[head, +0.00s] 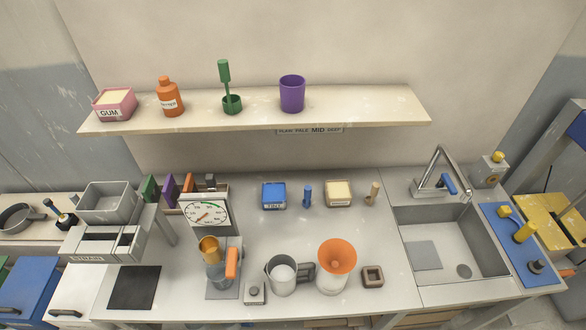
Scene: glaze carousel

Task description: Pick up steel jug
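The steel jug (280,289) stands upright on the grey worktop near its front edge, in the middle of the head view. It is a grey metal cup with a dark handle on its right side, and its inside looks pale. A white container with an orange funnel (337,257) on top stands close to the right of the handle. Neither of my grippers is in view.
A small grey box with a knob (254,292) sits just left of the jug. Further left is a dial scale (206,213) behind an orange-handled vessel (232,264). A small brown square block (372,275) lies right of the funnel. The sink (451,243) is at the right.

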